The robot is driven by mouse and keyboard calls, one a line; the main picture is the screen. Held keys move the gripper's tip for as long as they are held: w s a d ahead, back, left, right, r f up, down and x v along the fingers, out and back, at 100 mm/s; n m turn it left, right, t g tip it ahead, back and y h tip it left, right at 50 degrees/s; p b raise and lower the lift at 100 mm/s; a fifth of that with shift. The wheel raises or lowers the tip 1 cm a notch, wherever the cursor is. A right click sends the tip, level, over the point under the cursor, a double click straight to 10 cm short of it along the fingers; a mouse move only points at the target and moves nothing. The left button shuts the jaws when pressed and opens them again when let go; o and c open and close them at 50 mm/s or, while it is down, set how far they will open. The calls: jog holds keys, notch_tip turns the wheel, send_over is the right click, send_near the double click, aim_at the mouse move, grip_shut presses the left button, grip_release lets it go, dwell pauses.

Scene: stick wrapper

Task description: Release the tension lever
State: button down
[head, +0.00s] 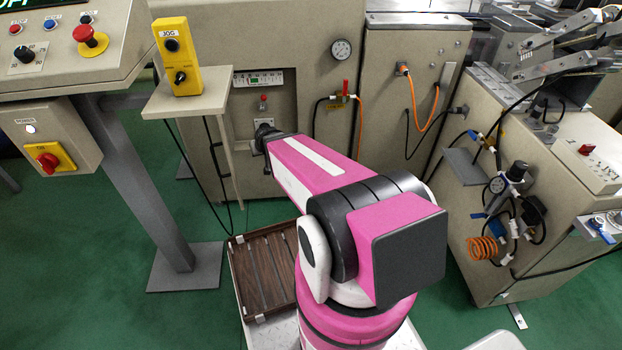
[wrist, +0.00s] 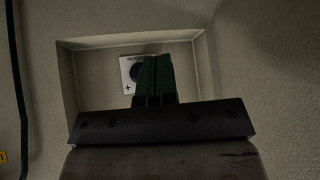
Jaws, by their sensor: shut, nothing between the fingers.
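In the wrist view, my gripper (wrist: 154,62) is shut with its dark green fingers together and nothing between them. It points into a shallow recess (wrist: 95,60) in a beige machine wall. A small white plate (wrist: 127,64) with partly covered lettering and a plus sign is behind the fingers. A dark round knob or lever hub (wrist: 135,72) on the plate is half hidden by them. I cannot tell whether the fingers touch it, or whether it is the tension lever. In the head view, my pink arm reaches to this machine and its dark end is by the recess.
A yellow JOG box (head: 178,60) on a small shelf (head: 190,103) stands left of my arm. A red-handled valve (head: 346,88) and a gauge (head: 341,49) are on the machine front. A slatted brown tray (head: 262,268) lies below.

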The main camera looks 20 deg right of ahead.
jog(key=s+d+r+g, duration=0.1)
jog(key=s+r+g, duration=0.1)
jog(key=s, duration=0.5)
jog(key=s+d+r+g, duration=0.2)
jog(key=s+g, duration=0.3)
jog(key=s, duration=0.2)
jog(key=shift+s+d+r+m+h, duration=0.15)
jog(key=shift+s+r+m+h, duration=0.05)
jog(key=shift+s+m+h, duration=0.2)
jog(key=shift+s+r+g, duration=0.1)
jog(key=shift+s+g, duration=0.15)
jog(key=shift+g, duration=0.15)
